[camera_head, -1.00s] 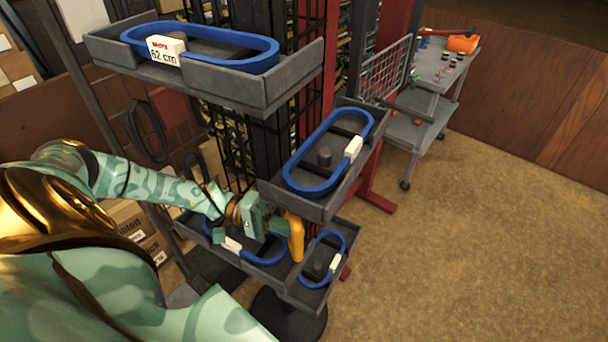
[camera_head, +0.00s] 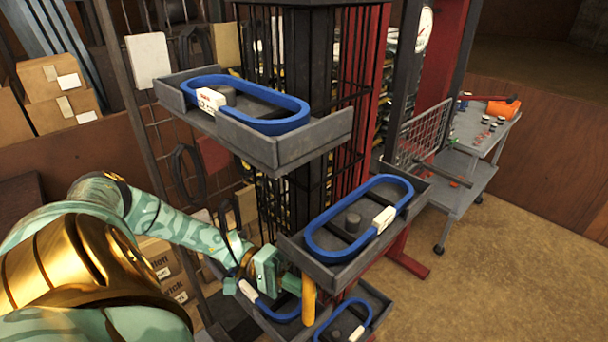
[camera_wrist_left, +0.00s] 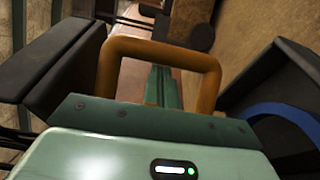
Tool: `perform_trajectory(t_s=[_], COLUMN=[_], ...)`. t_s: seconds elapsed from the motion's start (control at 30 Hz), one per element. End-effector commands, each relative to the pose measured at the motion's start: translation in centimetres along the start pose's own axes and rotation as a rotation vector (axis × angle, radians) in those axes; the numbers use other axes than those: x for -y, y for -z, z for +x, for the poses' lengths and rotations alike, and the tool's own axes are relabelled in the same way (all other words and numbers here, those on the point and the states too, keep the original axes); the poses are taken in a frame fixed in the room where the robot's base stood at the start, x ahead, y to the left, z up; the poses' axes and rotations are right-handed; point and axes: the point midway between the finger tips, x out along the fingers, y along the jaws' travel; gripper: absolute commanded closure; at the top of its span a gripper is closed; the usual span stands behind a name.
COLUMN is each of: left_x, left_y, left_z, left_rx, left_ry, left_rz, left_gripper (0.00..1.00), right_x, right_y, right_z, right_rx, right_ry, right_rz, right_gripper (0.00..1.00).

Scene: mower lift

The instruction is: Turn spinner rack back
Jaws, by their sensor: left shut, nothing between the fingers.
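The spinner rack is a dark column with grey trays, an upper tray (camera_head: 250,146), a middle right tray (camera_head: 340,270) and lower ones. Blue belt loops with white labels lie in them, such as the upper loop (camera_head: 270,124) and the middle loop (camera_head: 325,244). An orange handle (camera_head: 309,298) stands at the rack below the middle tray; it arches across the left wrist view (camera_wrist_left: 165,50). My left gripper (camera_head: 290,284) is shut and empty, its fingers reaching through the handle's opening in the wrist view (camera_wrist_left: 158,85). Whether they touch it I cannot tell. My right gripper is out of view.
A grey cart (camera_head: 465,178) with small items and an orange object (camera_head: 503,108) stands at the right. Cardboard boxes (camera_head: 60,90) are at the left. A red post (camera_head: 440,60) stands behind the rack. The floor at the lower right is clear.

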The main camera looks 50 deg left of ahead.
Motion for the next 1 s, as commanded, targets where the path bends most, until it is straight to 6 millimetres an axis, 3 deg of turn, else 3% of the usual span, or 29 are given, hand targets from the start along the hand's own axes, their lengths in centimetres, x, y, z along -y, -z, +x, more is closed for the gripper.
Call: perform_trajectory(t_s=[0.27,0.37,0.8,1.0], left_x=[0.2,0.3,0.4,0.2], left_y=[0.0,0.0,0.1,0.0], left_z=[-0.9,-2.7,-13.8,-16.0], left_rx=[-0.002,-0.003,-0.002,-0.001], left_ry=[0.004,0.005,0.005,0.001], left_rz=[0.000,-0.001,-0.002,-0.001], left_gripper=[1.00,1.00,1.00,1.00], right_x=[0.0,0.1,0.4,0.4], right_y=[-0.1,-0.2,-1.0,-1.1], right_z=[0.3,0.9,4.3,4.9], right_rx=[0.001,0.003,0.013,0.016], right_ry=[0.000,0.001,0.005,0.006], right_rz=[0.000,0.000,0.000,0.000], right_gripper=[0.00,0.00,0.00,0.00])
